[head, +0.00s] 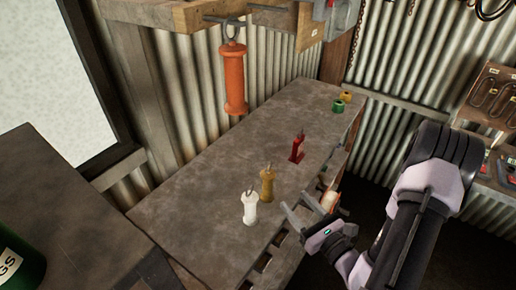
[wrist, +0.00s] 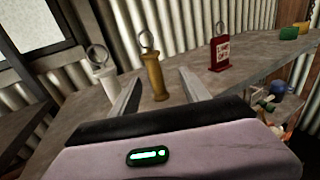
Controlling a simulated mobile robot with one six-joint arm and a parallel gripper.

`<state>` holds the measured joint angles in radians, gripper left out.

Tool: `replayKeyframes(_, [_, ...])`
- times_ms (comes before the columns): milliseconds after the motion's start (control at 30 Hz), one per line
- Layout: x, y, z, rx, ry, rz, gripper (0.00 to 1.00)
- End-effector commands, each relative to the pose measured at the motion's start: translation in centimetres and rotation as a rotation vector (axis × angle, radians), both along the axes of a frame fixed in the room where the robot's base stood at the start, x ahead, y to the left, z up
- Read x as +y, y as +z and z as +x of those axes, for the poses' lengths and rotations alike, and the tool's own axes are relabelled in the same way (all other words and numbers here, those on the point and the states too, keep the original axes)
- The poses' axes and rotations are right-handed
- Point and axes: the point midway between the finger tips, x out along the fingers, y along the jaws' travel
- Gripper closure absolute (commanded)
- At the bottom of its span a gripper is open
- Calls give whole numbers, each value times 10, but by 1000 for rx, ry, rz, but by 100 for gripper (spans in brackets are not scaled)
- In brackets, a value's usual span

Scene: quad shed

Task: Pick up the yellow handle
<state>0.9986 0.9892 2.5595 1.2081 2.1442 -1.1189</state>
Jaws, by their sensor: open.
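The yellow handle (head: 267,184) stands upright on the grey workbench (head: 215,160), between a white handle (head: 250,208) and a red tag-shaped piece (head: 297,147). It has a ring on top. In the wrist view the yellow handle (wrist: 153,76) shows beyond and between my two fingers. My gripper (head: 298,212) is open and empty at the bench's front edge, to the right of the yellow handle and apart from it. The gripper also fills the bottom of the wrist view (wrist: 160,90).
The white handle (wrist: 104,80) stands close on the left and the red piece (wrist: 219,54) farther right. Green (head: 338,106) and yellow (head: 346,97) small items sit at the bench's far end. An orange handle (head: 234,78) hangs above the bench. Corrugated wall is behind.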

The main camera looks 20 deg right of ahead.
Motion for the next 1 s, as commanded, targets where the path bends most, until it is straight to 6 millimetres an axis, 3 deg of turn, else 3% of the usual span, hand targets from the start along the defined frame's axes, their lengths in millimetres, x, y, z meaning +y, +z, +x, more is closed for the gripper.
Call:
replayKeyframes(167, [11, -13, 47, -7, 7, -8, 46])
replayKeyframes(233, [10, -17, 56, -7, 5, -11, 46])
replayKeyframes(500, [20, -3, 103, -2, 6, 0, 46])
replayKeyframes(667, [23, -3, 118, -2, 4, 0, 46])
replayKeyframes(900, [38, -5, 159, -2, 6, 0, 46])
replayKeyframes(1000, [38, -7, 166, -1, 3, 0, 46])
